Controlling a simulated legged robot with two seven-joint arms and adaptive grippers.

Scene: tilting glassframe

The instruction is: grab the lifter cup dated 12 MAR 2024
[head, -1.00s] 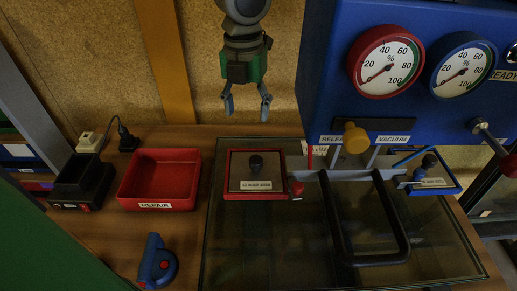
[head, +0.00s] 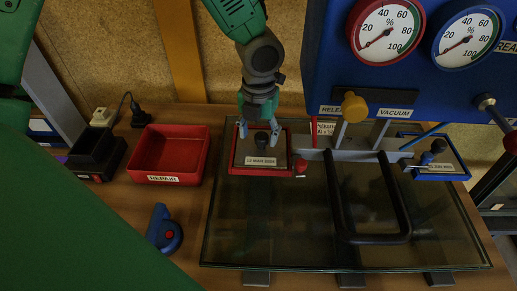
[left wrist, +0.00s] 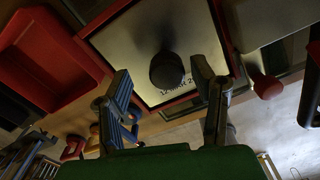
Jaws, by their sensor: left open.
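The lifter cup dated 12 MAR 2024 is a square red-rimmed plate (head: 236,160) with a black knob (head: 262,139) and a date label, lying at the upper left of the glass. The label's year is small but legible. My left gripper (head: 259,127) is open, pointing down over the cup, with its fingertips near the knob. In the left wrist view the knob (left wrist: 167,69) shows between the open fingers (left wrist: 160,72); I cannot tell how far below the tips it is. A blue-rimmed cup (head: 444,176) lies at the right. My right gripper is not in view.
A glass pane (head: 290,225) with a black loop handle (head: 383,237) covers the table's middle. A red REPAIR bin (head: 166,154) and a blue tool (head: 163,229) are at the left. The blue gauge panel (head: 330,75) stands close to the right of my left arm.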

